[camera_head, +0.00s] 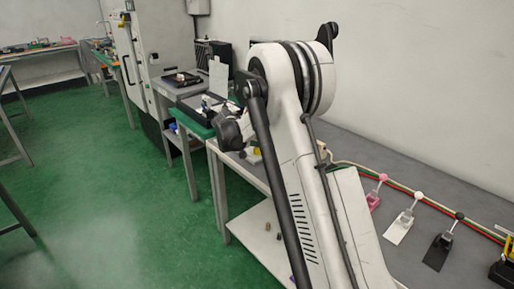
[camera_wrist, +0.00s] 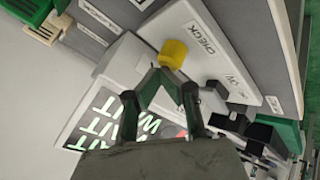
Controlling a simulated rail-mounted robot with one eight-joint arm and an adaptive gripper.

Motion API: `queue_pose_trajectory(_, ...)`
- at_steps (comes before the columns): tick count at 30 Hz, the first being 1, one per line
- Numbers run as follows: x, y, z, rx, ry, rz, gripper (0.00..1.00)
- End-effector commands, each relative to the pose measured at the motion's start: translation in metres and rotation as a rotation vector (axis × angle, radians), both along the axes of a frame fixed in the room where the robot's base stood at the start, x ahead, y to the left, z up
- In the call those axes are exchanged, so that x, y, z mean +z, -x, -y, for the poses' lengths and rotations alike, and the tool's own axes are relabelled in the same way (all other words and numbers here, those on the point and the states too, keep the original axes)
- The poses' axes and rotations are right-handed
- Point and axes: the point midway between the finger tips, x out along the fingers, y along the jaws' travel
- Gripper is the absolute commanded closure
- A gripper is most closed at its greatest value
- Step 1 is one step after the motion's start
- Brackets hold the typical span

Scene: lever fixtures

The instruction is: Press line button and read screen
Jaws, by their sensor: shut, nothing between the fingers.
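In the wrist view, a yellow button (camera_wrist: 173,53) stands out from a pale panel (camera_wrist: 222,42) beside the printed word CHECK. My gripper (camera_wrist: 160,74) is shut and empty, its fingertips right at the button's lower edge. I cannot tell whether they touch it or whether it is pressed. A dark screen (camera_wrist: 104,117) lies to the left, partly behind my fingers, with the word WAIT repeated in pale green letters. In the head view my arm covers much of the bench, and I cannot make out the screen.
In the head view, pink (camera_head: 374,199), white (camera_head: 404,225) and black (camera_head: 442,242) lever fixtures stand on the grey bench along the wall at right. Dark blocks (camera_wrist: 265,136) sit right of my fingers in the wrist view. The green floor at left is open.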

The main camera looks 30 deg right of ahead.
Motion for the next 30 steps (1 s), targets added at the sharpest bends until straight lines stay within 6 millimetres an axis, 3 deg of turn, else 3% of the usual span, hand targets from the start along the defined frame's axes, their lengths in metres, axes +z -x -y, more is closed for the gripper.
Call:
queue_pose_trajectory(9, 0.016, 0.000, 0.000, 0.000, 0.000, 0.000, 1.00)
queue_pose_trajectory(23, 0.020, 0.000, 0.000, 0.000, 0.000, 0.000, 1.00)
queue_pose_trajectory(30, 0.039, 0.000, 0.000, 0.000, 0.000, 0.000, 1.00)
